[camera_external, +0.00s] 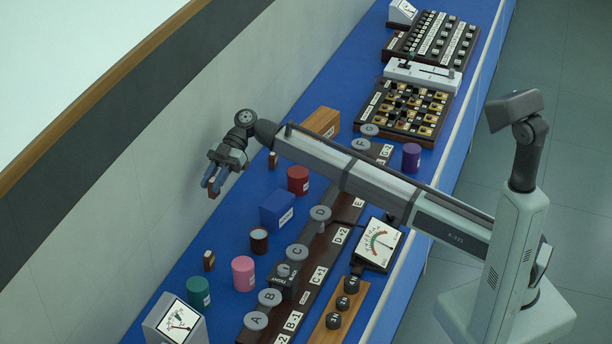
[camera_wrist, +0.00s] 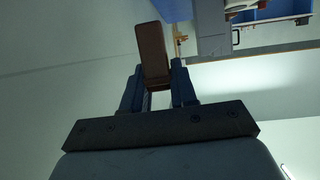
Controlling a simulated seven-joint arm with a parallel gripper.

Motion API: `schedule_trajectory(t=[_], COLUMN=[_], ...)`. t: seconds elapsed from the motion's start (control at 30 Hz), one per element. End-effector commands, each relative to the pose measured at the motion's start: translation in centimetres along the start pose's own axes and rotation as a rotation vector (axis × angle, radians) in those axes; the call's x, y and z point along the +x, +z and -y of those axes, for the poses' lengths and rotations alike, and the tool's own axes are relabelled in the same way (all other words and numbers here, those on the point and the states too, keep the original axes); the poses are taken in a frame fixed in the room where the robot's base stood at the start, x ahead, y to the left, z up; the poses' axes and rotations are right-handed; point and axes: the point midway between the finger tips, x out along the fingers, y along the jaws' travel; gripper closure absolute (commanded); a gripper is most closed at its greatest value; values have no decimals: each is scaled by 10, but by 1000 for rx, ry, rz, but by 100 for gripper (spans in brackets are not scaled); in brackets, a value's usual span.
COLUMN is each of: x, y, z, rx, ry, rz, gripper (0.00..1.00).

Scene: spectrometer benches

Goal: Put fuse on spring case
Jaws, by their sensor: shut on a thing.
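My gripper (camera_external: 214,182) is shut on a small brown block (camera_external: 213,193), held up in the air at the wall side of the blue bench. The wrist view shows the block (camera_wrist: 152,52) tilted between my two dark blue fingers. It may be the fuse; no label on it can be read. A blue box (camera_external: 275,212) with a white label sits on the bench to the lower right of my gripper. A tan wooden box (camera_external: 321,121) with a label stands farther back. I cannot read which one is the spring case.
Two similar small brown blocks stand on the bench, one behind the red cylinder (camera_external: 298,180) and one (camera_external: 209,260) near the pink cylinder (camera_external: 243,273). A brown cup (camera_external: 259,241), a green cylinder (camera_external: 198,292) and a dark rail with grey knobs (camera_external: 284,304) are nearby.

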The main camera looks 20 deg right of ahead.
Motion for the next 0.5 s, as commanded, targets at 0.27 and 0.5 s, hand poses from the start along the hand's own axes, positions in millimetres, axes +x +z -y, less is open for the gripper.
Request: schedule_trajectory(t=[0.27,0.5], x=[-77,-172], y=[31,68], z=[-14,-19], rx=[37,81], ry=[88,196], rz=[0,0], gripper=[100,100])
